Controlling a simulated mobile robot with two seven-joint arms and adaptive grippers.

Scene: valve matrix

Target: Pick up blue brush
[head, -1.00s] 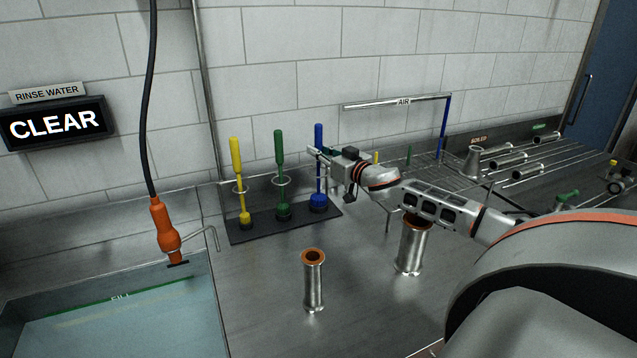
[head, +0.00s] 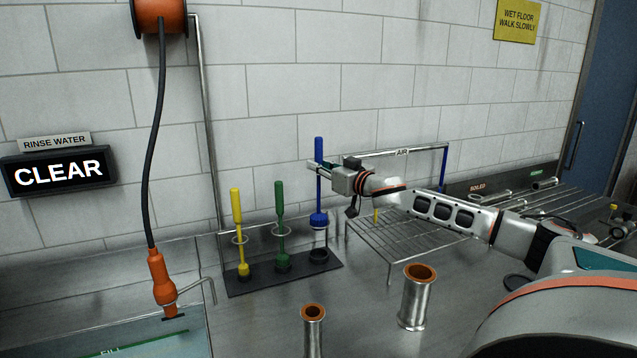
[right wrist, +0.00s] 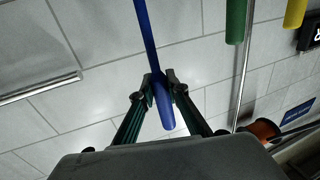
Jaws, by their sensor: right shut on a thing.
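My right gripper (head: 318,166) is shut on the brush's handle, coming in from the right. In the right wrist view the blue handle (right wrist: 148,38) passes between the two fingers of the gripper (right wrist: 160,88), which close on it from both sides. My left gripper is not in view.
A yellow brush (head: 237,215) and a green brush (head: 280,225) stand in the rack (head: 240,287) to the left. Two metal tubes (head: 415,300) (head: 313,330) stand in front. An orange spray nozzle (head: 160,275) hangs at left over the sink.

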